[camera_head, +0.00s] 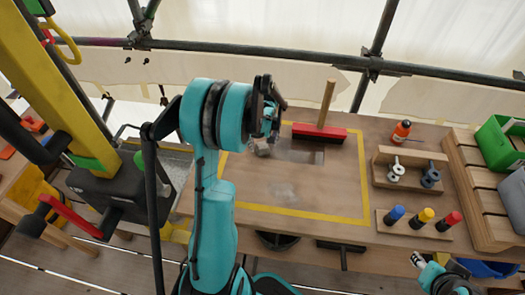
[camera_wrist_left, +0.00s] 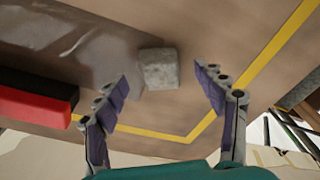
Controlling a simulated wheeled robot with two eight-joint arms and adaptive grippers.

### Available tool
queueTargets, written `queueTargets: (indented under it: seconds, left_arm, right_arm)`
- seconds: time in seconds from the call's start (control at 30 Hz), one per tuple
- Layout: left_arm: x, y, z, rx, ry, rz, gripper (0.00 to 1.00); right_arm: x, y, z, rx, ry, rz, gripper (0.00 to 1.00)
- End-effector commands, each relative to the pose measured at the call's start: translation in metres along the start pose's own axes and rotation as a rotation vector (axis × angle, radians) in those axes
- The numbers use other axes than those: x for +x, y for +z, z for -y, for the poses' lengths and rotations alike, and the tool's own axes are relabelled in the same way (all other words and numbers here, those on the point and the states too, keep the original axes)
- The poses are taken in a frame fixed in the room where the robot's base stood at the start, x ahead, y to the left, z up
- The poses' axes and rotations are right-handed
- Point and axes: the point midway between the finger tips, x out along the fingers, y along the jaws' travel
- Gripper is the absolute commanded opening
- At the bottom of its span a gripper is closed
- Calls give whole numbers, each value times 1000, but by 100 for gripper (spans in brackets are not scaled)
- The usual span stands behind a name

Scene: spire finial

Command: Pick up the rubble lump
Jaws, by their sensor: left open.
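The rubble lump (camera_head: 262,148) is a small grey block on the wooden table, inside the yellow outline near its far left corner. In the left wrist view the lump (camera_wrist_left: 158,68) lies between and just beyond the fingertips, with a clear gap on each side. My left gripper (camera_head: 270,130) is above and beside the lump; its fingers (camera_wrist_left: 161,80) are spread and empty. My right gripper (camera_head: 419,260) shows only partly at the lower right, far from the lump, and its jaw state is unclear.
A red broom (camera_head: 320,132) lies right of the lump; its head also shows in the left wrist view (camera_wrist_left: 38,104). An orange bottle (camera_head: 401,131), a wooden holder (camera_head: 384,176) and several coloured pegs (camera_head: 426,215) stand further right.

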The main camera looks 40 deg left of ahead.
Motion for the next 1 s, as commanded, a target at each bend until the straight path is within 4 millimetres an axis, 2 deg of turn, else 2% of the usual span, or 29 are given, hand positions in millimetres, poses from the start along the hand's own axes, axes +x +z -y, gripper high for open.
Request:
queueTargets:
  seconds: [0.03,0.13,0.37,0.4,0.6,0.63,1.0]
  left_arm:
    - [14,1,0,0,0,0,70]
    - [27,0,0,0,0,0,70]
    - [28,0,0,0,0,0,70]
    - [28,0,0,1,0,0,68]
    - [28,0,0,1,0,0,15]
    - [28,0,0,1,0,0,9]
    - [24,0,0,1,1,-1,9]
  right_arm:
    - [8,6,0,0,0,0,40]
    - [12,9,0,0,0,0,40]
    - [11,8,0,0,0,0,40]
    - [11,8,0,0,0,0,40]
    - [11,8,0,0,0,0,40]
    - [11,8,0,0,0,0,40]
    - [9,7,0,0,0,0,40]
